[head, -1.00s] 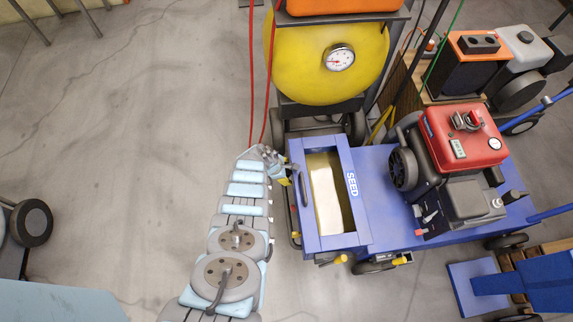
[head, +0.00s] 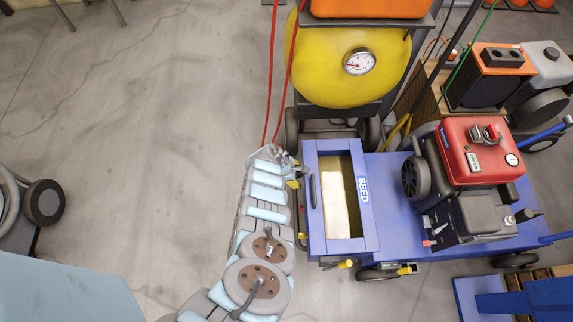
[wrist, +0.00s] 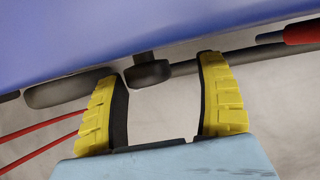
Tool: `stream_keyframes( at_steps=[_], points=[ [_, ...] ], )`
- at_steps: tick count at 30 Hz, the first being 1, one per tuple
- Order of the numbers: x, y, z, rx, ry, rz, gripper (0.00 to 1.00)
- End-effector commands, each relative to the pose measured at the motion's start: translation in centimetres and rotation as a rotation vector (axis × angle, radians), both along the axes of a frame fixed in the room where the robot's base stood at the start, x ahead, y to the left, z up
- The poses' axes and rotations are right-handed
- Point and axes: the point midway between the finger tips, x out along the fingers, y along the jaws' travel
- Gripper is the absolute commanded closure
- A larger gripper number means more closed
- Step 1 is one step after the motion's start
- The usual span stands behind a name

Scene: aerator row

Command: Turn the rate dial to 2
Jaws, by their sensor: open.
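No rate dial that I can make out shows in either view. The blue seed box (head: 313,246), with a "SEED" label and a pale load inside, stands right of my arm's end in the head view. My gripper (wrist: 160,72) shows in the wrist view with its two yellow-and-black fingers spread apart and nothing between them. A blue panel (wrist: 130,35) fills the top of that view beyond the fingers. In the head view the gripper is small and partly hidden beside the box's left side, so I cannot tell whether it touches.
A dark bar (wrist: 185,68) and a red grip (wrist: 303,31) lie beyond the fingers. Open floor (head: 150,150) lies left.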

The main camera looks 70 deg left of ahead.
Motion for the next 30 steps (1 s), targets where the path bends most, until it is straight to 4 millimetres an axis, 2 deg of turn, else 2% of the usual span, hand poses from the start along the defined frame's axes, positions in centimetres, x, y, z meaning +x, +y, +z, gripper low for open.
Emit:
stream_keyframes(
  at_steps=[12,30],
  points=[
    [0.2,0.7,1.9,0.019,-0.01,-0.007,0.28],
    [-0.8,0.5,4.1,0.018,-0.01,-0.008,0.28]
  ],
)
